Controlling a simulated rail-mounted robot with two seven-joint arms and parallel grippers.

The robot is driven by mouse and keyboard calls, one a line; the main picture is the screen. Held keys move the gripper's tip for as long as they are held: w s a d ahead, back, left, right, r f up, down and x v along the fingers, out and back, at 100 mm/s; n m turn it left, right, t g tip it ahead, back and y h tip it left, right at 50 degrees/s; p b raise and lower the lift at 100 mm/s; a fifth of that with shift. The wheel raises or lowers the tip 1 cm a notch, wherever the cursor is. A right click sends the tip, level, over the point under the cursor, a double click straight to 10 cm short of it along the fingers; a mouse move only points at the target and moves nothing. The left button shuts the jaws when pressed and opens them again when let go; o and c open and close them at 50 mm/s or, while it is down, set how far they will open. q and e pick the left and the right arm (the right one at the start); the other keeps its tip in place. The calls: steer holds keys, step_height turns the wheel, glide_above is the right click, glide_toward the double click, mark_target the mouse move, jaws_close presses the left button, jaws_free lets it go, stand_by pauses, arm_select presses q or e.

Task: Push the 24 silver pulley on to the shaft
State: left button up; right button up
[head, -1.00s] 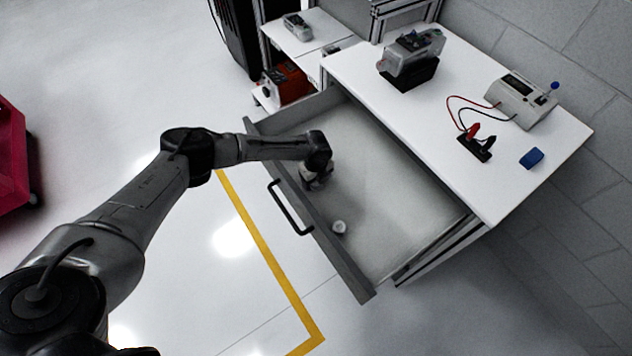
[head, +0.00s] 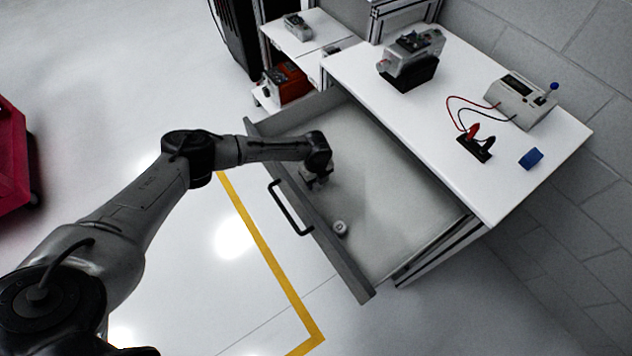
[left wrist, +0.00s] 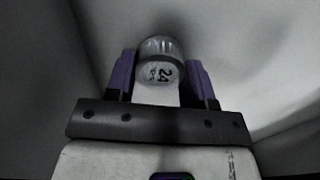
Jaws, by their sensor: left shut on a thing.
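In the left wrist view, a silver pulley (left wrist: 161,48) marked "24" sits between the purple fingers of my left gripper (left wrist: 160,75). The gripper is shut on it. In the head view, my left gripper (head: 318,182) points down inside the open drawer (head: 385,190), near its front panel, and hides the 24 pulley there. A second small silver round part (head: 340,228) lies in the drawer closer to the camera. A grey servo unit (head: 411,58) stands on a black base on the white table; I cannot make out its shaft clearly. My right gripper is not in view.
The white table (head: 480,185) also holds a beige meter box (head: 520,102), red and black clips (head: 475,142) and a blue block (head: 531,158). The drawer's front panel with its handle (head: 291,208) stands out over the floor. Most of the drawer floor is clear.

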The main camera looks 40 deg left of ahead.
arm_select(q)
steer(key=shift+r+p, duration=3.35)
steer(key=shift+r, duration=0.2)
